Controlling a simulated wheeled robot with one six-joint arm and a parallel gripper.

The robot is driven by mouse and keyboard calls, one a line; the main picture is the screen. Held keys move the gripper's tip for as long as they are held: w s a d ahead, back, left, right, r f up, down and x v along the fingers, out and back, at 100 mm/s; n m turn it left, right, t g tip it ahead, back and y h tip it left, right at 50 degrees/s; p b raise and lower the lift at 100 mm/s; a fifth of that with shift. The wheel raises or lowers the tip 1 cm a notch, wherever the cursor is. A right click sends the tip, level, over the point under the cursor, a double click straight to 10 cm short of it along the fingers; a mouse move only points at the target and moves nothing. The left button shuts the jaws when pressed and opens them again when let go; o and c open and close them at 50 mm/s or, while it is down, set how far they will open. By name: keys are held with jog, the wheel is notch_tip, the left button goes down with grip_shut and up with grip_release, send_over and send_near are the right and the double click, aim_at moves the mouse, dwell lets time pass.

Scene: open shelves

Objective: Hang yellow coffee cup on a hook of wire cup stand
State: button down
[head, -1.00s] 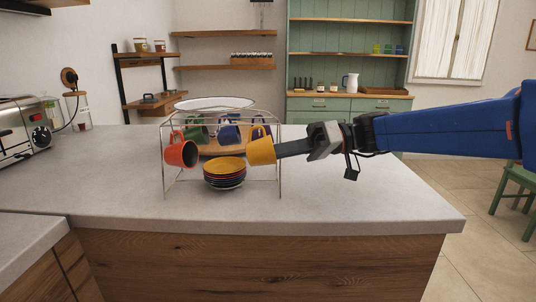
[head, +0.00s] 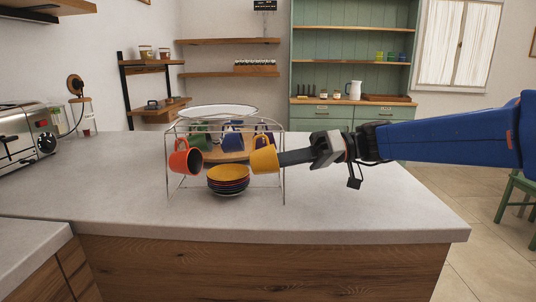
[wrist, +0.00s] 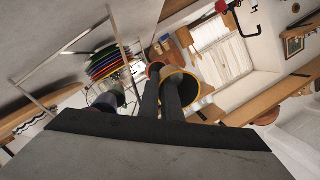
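The yellow coffee cup (head: 264,161) is at the front right of the wire cup stand (head: 284,185), tilted, with its handle up by the top front rail. I cannot tell whether the handle is over a hook. My gripper (head: 281,159) reaches in from the right and is shut on the cup's wall. In the wrist view the two dark fingers (wrist: 160,95) meet the cup's yellow rim (wrist: 194,78), one seemingly inside the dark opening. An orange-red cup (head: 182,162) hangs at the stand's front left. Green and blue cups (head: 232,137) hang behind.
A stack of coloured bowls (head: 228,180) with a yellow one on top stands under the stand, close to the left of the yellow cup. A toaster (head: 22,130) is at the far left. The grey counter (head: 370,205) is clear right and in front.

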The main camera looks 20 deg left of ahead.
jog(key=shift+w+a+f, duration=0.1)
jog(key=shift+w+f, duration=0.35)
jog(key=shift+f, duration=0.1)
dwell(1.9)
jog(key=c, duration=1.9)
grip_release()
jog(key=o, duration=0.5)
jog(key=shift+r, duration=0.15)
